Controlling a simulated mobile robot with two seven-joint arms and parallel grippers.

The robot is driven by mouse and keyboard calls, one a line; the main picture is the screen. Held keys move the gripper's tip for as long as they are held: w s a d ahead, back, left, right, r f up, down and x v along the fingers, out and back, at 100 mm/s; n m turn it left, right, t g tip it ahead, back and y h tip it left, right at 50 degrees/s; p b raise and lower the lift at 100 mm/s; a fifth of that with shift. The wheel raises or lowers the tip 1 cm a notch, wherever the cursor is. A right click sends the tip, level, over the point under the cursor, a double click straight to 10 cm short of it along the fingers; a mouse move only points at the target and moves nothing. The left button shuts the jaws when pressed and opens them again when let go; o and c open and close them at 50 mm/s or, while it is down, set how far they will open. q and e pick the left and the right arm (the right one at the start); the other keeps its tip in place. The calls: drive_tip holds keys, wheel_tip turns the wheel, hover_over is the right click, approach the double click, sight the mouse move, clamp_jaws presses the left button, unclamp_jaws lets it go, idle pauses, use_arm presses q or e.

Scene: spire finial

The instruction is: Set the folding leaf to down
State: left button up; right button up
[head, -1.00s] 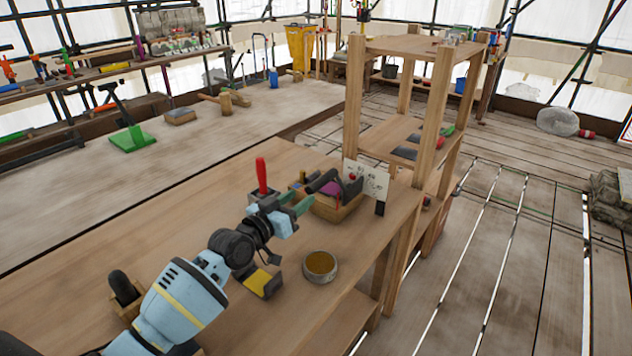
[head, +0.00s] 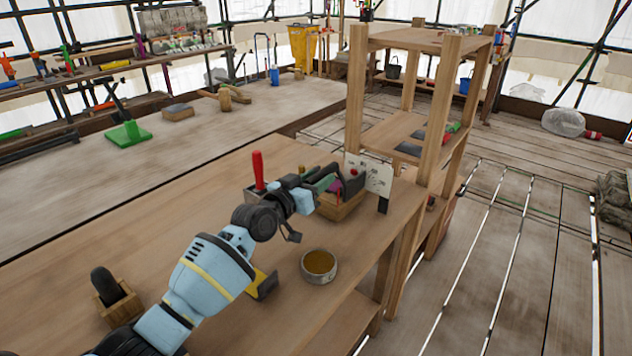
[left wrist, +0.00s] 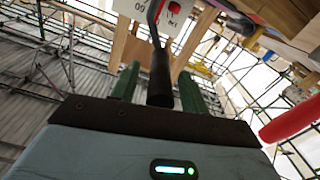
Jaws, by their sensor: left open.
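No part is clearly recognisable as the folding leaf. A white marked panel (head: 378,178) with a red button stands at the bench's right edge; it also shows in the left wrist view (left wrist: 181,18). A black handle (left wrist: 160,82) hangs in front of the panel in the left wrist view. My left gripper (head: 332,178) is open beside the panel, above a wooden tray (head: 343,209). In the left wrist view, its green fingers (left wrist: 158,88) stand either side of the handle; contact cannot be told. In the head view the gripper partly hides the handle. My right gripper is not in view.
A red upright handle (head: 258,170) stands left of my gripper. A round tin (head: 319,265) and a yellow-black block (head: 262,284) lie nearer on the bench (head: 180,215). A wooden shelf frame (head: 357,90) rises behind the panel.

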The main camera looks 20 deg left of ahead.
use_arm(q)
clamp_jaws()
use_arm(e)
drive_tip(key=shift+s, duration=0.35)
use_arm(q)
drive_tip(key=shift+d, duration=0.1)
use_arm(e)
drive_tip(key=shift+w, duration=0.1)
use_arm(q)
drive_tip(key=shift+s+d+f+m+p, duration=0.25)
drive_tip(key=shift+s+d+f+m, duration=0.7)
drive_tip(key=shift+d+m, duration=1.4)
drive_tip(key=shift+s+d+f+m+p, duration=0.4)
drive_tip(key=shift+d+f+m, duration=1)
drive_tip(key=shift+m, duration=1.8)
drive_tip(key=shift+s+d+f+m+p, duration=0.1)
drive_tip(key=shift+s+d+f+m, duration=0.85)
drive_tip(key=shift+d+m, duration=1.45)
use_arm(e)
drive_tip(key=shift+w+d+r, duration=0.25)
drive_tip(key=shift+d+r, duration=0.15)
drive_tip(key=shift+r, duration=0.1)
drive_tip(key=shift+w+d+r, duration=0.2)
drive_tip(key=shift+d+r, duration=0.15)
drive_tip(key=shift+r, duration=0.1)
use_arm(q)
drive_tip(key=shift+w+a+m, duration=0.1)
drive_tip(key=shift+a+m, duration=0.25)
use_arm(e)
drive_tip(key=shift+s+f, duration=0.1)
